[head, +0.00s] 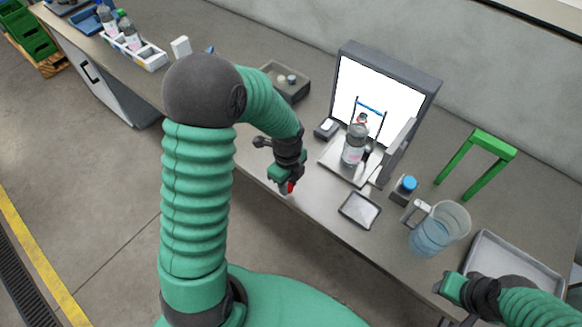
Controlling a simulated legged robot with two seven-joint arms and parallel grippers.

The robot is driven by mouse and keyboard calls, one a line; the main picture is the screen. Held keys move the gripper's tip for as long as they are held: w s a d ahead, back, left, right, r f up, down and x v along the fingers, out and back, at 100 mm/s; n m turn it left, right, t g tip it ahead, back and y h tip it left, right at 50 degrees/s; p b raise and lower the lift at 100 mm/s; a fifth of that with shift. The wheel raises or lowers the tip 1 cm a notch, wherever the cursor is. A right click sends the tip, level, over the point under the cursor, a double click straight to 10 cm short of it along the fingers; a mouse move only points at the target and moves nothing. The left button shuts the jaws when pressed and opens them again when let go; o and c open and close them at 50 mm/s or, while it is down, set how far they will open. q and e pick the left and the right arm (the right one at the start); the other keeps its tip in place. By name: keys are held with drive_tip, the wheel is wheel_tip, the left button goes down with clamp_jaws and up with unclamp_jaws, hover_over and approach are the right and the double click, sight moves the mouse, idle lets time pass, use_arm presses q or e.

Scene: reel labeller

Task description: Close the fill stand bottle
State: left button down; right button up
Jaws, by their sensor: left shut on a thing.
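A clear bottle with a pinkish label (352,157) stands upright on a light plate in front of a bright lit panel. A small red part shows near its top; I cannot tell whether it is a cap on the bottle. My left gripper (288,187) is at the front edge of the bench, left of the bottle and apart from it. It is shut on a small red thing, mostly hidden by the fingers. My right gripper (449,289) is at the lower right, near the bench's front edge; its fingers are not clear.
A green frame (492,143) stands behind. A white rack (150,58) with bottles is far left.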

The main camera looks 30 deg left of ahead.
use_arm(q)
drive_tip(key=s+d, duration=0.3)
drive_tip(key=s, duration=0.2)
drive_tip(key=shift+s+r, duration=0.3)
drive_tip(key=shift+a, duration=0.1)
drive_tip(key=w+d+r+n, duration=0.1)
drive_tip(key=w+d+n, duration=0.1)
drive_tip(key=n, duration=0.7)
drive_tip(key=w+d+r+n, duration=0.2)
drive_tip(key=w+d+n, duration=0.1)
drive_tip(key=n, duration=0.6)
drive_tip(key=shift+w+n, duration=0.4)
drive_tip(key=shift+w, duration=0.35)
drive_tip(key=shift+a, duration=0.15)
